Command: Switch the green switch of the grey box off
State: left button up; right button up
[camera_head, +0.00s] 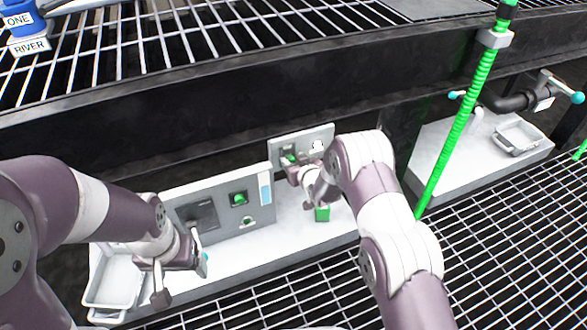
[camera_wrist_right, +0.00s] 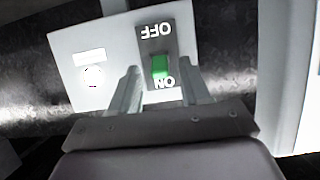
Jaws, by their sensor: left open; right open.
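The grey box (camera_head: 318,136) is mounted on the dark beam, right of the larger grey panel. Its green switch (camera_head: 289,159) shows beside my right gripper (camera_head: 298,174). In the right wrist view the box face (camera_wrist_right: 77,60) fills the upper middle, with upside-down OFF and ON labels. The green switch (camera_wrist_right: 160,67) sits at the ON end of its dark plate. My right gripper (camera_wrist_right: 160,90) is open, its fingers on either side of the lower plate; I cannot tell whether they touch it. My left gripper (camera_head: 180,278) is open and empty, low in front of the larger panel.
The larger grey panel (camera_head: 216,187) carries a green button (camera_head: 239,198). A green block (camera_head: 322,213) stands on the white ledge below my right wrist. A white tray (camera_head: 112,285) is at left. A green hose (camera_head: 455,130) rises at right, before another ledge.

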jog(key=shift+w+a, duration=0.1)
jog(key=shift+w, duration=0.15)
grip_shut()
jog(key=shift+f, duration=0.1)
jog(key=shift+s+f+t+y+b, duration=0.1)
jog(key=shift+f+t+y+b, duration=0.5)
jog(key=shift+t+b, duration=0.9)
jog(key=shift+w+f+t+y+b, duration=0.1)
jog(key=shift+f+t+y+b, duration=0.45)
jog(key=shift+t+b, duration=1)
jog(key=shift+s+f+t+y+b, duration=0.1)
jog(key=shift+f+t+y+b, duration=0.25)
jog(key=shift+f+t+b, duration=0.8)
jog(key=shift+r+t, duration=0.3)
jog(key=shift+t, duration=0.4)
